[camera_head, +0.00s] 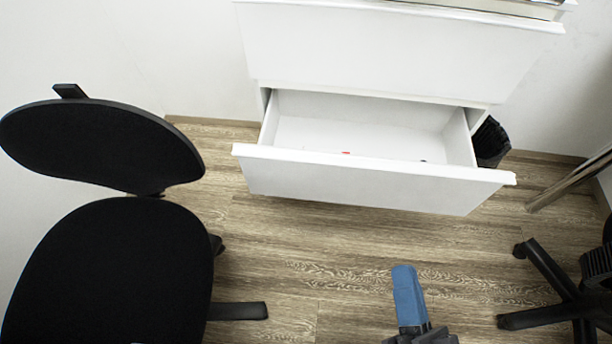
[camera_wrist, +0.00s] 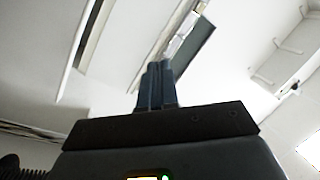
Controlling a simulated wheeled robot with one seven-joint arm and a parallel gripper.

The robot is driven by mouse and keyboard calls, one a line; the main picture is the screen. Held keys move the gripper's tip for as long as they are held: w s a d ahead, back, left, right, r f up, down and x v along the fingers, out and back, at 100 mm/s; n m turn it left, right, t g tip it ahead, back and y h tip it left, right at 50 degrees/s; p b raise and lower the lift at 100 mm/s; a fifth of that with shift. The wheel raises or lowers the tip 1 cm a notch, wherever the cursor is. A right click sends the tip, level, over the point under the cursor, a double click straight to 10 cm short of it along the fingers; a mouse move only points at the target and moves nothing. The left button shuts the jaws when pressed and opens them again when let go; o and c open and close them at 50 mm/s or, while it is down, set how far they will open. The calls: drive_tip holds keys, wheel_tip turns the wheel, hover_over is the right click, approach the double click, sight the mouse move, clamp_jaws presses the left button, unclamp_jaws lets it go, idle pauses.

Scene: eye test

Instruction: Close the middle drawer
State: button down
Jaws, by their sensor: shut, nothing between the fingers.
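A white drawer (camera_head: 370,181) stands pulled out from a white cabinet in the head view, its inside showing. Another white drawer front (camera_head: 390,50) is above it; its top is near the picture's upper edge, and I cannot tell how far out it stands. Which of these is the middle one is not clear from the picture. My gripper (camera_head: 407,283) has blue fingers, shut and empty, over the floor in front of the open drawer and apart from it. In the wrist view the shut fingers (camera_wrist: 157,82) point at pale surfaces that I cannot identify surely.
A small red item (camera_head: 346,153) lies in the open drawer. A black chair (camera_head: 110,265) stands at left. A black bin (camera_head: 490,142) is right of the cabinet. A dark chair base (camera_head: 560,290) is at lower right. Wooden floor (camera_head: 300,250) is clear before the drawer.

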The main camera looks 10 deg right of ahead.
drive_tip(key=w+a+f+m+g+h+b, duration=0.2)
drive_tip(key=w+a+f+m+h+b, duration=0.15)
drive_tip(key=w+a+f+m, duration=0.95)
drive_tip(key=w+d+n+b, duration=0.1)
drive_tip(key=w+d, duration=0.1)
drive_tip(key=w, duration=1.2)
drive_tip(key=shift+d+f+b, duration=0.3)
drive_tip(key=shift+d+f, duration=0.05)
drive_tip(key=shift+d, duration=0.05)
drive_tip(key=shift+w+h, duration=0.1)
drive_tip(key=shift+h, duration=0.15)
drive_tip(key=b+x, duration=0.2)
drive_tip(key=x, duration=1.8)
drive_tip(key=shift+r+b, duration=0.3)
drive_tip(key=shift+b, duration=0.05)
drive_tip(key=shift+d, duration=0.15)
